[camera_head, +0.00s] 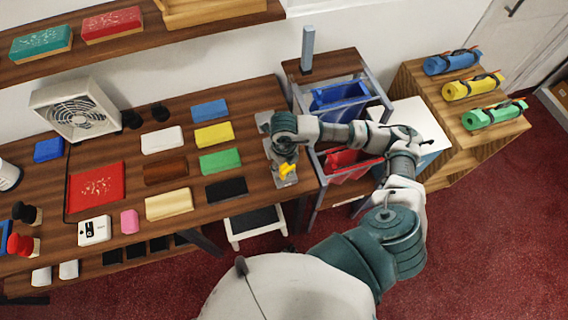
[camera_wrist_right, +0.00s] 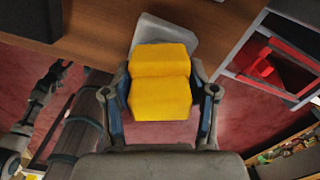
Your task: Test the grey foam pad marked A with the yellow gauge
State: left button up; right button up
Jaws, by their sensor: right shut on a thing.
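My right gripper (camera_head: 284,160) is shut on the yellow gauge (camera_wrist_right: 160,80), whose blocky yellow body fills the space between the two fingers in the right wrist view. The gauge also shows as a small yellow patch below the gripper in the head view (camera_head: 288,169). Under and behind it, a grey plate-like piece (camera_head: 286,181) lies at the table's right end, also in the wrist view (camera_wrist_right: 178,33); the arm hides its middle. I see no letter A and cannot identify the grey foam pad. A dark jointed shape (camera_wrist_right: 50,85) at the wrist view's left looks like my left gripper.
Several coloured pads, including yellow (camera_head: 214,134), green (camera_head: 220,161) and black (camera_head: 227,189), lie left of my gripper on the wooden table (camera_head: 250,160). A fan (camera_head: 76,108) stands at the back. A rack with blue (camera_head: 342,95) and red (camera_head: 345,165) bins stands close right.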

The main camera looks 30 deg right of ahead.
jog(key=shift+f, duration=0.1)
jog(key=shift+r+p, duration=2.2)
jog(key=shift+r, duration=1.4)
